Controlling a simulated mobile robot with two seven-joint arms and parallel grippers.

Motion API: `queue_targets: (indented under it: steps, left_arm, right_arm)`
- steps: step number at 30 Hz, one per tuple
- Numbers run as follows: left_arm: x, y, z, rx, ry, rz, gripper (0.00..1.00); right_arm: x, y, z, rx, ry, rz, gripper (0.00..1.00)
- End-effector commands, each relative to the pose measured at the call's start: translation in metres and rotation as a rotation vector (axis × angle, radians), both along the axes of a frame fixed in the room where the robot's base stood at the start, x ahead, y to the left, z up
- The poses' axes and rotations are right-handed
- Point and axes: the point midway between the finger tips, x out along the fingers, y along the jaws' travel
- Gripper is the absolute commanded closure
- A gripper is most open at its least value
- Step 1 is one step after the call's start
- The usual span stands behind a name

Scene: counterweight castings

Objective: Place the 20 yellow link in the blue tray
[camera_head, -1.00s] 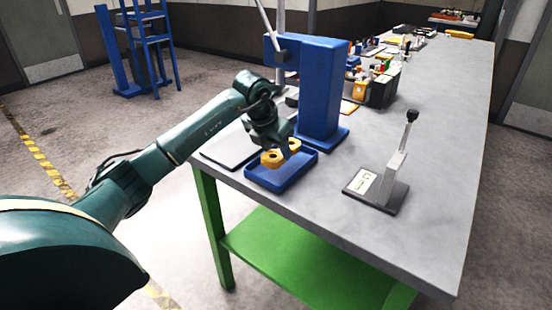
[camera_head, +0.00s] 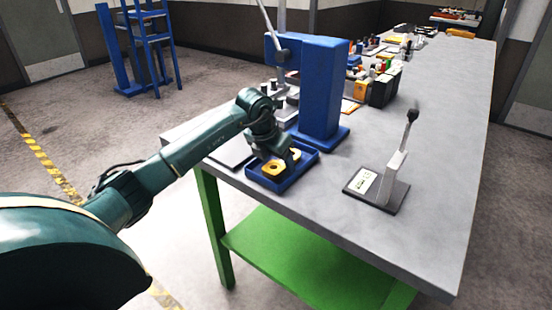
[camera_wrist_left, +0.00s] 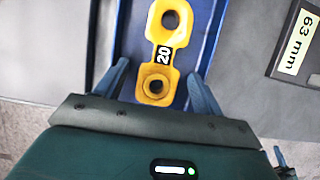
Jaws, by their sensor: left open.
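The yellow link (camera_head: 273,167), marked 20, lies inside the blue tray (camera_head: 303,172) on the near left corner of the workbench. In the left wrist view the link (camera_wrist_left: 163,48) shows its two holes and black 20 label, with the tray's blue floor (camera_wrist_left: 132,45) around it. My left gripper (camera_wrist_left: 158,73) is open, with one finger on each side of the link's near end and gaps between. In the head view this gripper (camera_head: 284,157) is low over the tray and hides part of the link.
A blue press-like stand (camera_head: 320,95) rises just behind the tray. A lever fixture (camera_head: 385,185) stands to the right, with a 63 mm label in the wrist view (camera_wrist_left: 294,45). Bins and small parts (camera_head: 380,82) fill the back. The grey bench (camera_head: 435,170) is clear at right.

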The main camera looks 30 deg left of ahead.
Motion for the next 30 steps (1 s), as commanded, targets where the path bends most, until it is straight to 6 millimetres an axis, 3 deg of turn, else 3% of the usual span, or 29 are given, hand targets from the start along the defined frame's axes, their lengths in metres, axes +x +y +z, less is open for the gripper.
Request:
queue_targets:
  steps: [7,21,30]
  left_arm:
    - [-0.002,0.001,0.009,0.001,-0.003,0.000,0.31]
    - [-0.037,0.003,0.093,0.001,-0.004,-0.001,0.31]
    - [-0.046,0.004,0.113,0.001,0.000,0.001,0.31]
  right_arm:
    - [0.000,0.000,0.001,0.000,-0.002,0.000,0.57]
    - [0.001,0.001,-0.001,0.011,-0.004,0.000,0.57]
    - [0.001,0.002,-0.001,0.013,-0.004,-0.001,0.57]
